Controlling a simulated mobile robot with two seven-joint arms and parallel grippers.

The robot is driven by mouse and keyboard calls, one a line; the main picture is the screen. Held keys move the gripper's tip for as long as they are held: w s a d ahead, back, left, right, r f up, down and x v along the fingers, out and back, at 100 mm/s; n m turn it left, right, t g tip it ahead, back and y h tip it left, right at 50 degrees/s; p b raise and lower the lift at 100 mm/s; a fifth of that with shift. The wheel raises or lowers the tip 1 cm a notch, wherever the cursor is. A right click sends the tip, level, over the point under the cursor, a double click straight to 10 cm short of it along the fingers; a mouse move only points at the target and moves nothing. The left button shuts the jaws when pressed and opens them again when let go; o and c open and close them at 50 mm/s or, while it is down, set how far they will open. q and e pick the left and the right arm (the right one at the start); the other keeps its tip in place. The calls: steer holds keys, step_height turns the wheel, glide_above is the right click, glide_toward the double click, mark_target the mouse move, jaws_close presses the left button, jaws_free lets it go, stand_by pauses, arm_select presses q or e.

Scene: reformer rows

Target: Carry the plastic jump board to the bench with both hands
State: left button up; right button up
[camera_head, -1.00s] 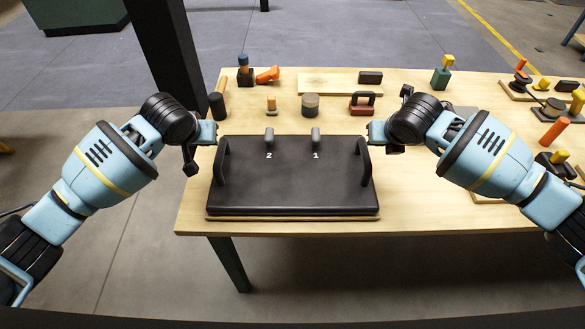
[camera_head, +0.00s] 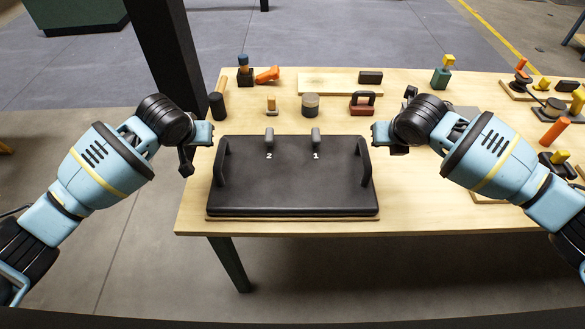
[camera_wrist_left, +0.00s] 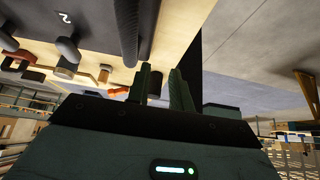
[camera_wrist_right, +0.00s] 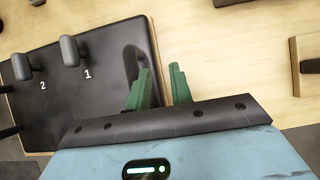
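The black jump board (camera_head: 290,180) lies flat on the wooden table, with two pegs marked 2 and 1 along its far edge. It has an upright left handle (camera_head: 221,162) and right handle (camera_head: 365,162). My left gripper (camera_head: 208,134) is open and empty, just outside the left handle's far end. In the left wrist view its green fingers (camera_wrist_left: 163,85) stand apart, with the dark handle (camera_wrist_left: 128,30) beside them. My right gripper (camera_head: 377,134) is open and empty, just outside the right handle. The right wrist view shows this handle (camera_wrist_right: 131,63) left of the fingers (camera_wrist_right: 162,88).
Behind the board stand a round wooden block (camera_head: 310,105), a red-brown handled block (camera_head: 362,103) and an orange tool (camera_head: 267,74). Orange and yellow pieces crowd the table's right side. A dark post (camera_head: 168,55) rises behind the left arm. The floor in front is clear.

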arm_select(q)
steer(key=v, duration=1.2)
arm_select(e)
steer(key=v, duration=1.2)
